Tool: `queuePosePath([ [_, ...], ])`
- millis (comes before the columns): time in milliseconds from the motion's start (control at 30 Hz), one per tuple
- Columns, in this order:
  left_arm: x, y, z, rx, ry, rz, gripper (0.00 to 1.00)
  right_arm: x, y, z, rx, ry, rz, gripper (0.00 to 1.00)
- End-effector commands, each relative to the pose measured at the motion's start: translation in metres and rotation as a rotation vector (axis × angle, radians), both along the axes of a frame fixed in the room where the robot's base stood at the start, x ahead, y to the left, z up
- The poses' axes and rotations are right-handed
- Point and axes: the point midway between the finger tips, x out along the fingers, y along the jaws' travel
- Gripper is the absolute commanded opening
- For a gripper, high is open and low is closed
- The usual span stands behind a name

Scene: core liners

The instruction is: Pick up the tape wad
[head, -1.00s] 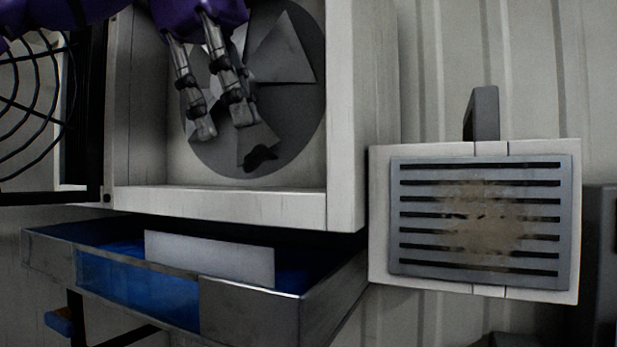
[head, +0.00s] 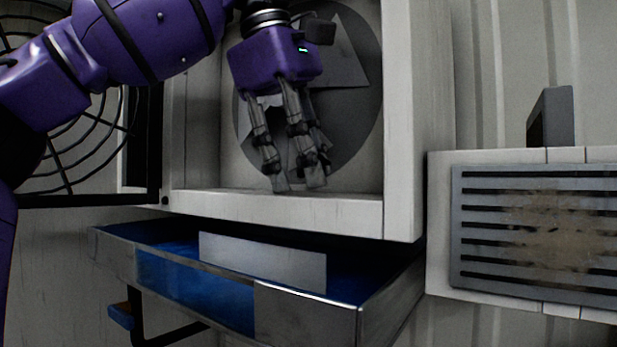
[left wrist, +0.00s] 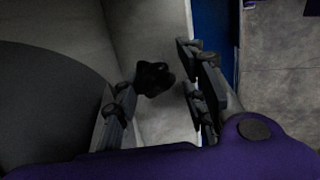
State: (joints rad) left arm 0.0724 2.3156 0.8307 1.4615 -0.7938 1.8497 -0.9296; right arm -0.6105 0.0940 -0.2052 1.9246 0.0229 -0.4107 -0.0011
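The tape wad looks like a small crumpled black lump (left wrist: 154,78) in the left wrist view. It lies on the pale inner floor of the fan housing, in the gap between my fingers. In the head view I cannot make it out behind the fingers. My left gripper (head: 298,184) points down inside the white housing (head: 290,212), in front of the grey fan disc (head: 350,60). In the left wrist view the left gripper (left wrist: 152,98) is open, its fingers apart on either side of the wad. I cannot tell whether they touch it. My right gripper is not in view.
An open tray (head: 305,308) with blue inside and a pale panel (head: 262,261) juts out below the housing. A white box with a dirty slatted grille (head: 470,225) stands to the right. A black fan guard (head: 140,190) hangs open at left, close to my left arm.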

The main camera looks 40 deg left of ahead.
Motion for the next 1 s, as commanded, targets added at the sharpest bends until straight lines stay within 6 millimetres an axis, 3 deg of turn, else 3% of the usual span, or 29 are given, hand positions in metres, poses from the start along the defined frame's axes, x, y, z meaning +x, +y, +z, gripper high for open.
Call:
queuePosePath([
  [67,0.001,0.0,0.0,0.0,0.001,0.0,0.39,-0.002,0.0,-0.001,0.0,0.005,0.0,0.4],
  [267,0.001,0.0,-0.001,0.001,0.002,0.0,0.16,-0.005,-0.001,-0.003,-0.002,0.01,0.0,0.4],
  [667,0.001,0.0,0.002,0.001,0.002,0.001,0.16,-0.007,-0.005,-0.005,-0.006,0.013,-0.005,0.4],
  [1000,0.003,-0.001,0.032,0.002,0.004,0.001,0.16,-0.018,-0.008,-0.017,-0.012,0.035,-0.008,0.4],
])
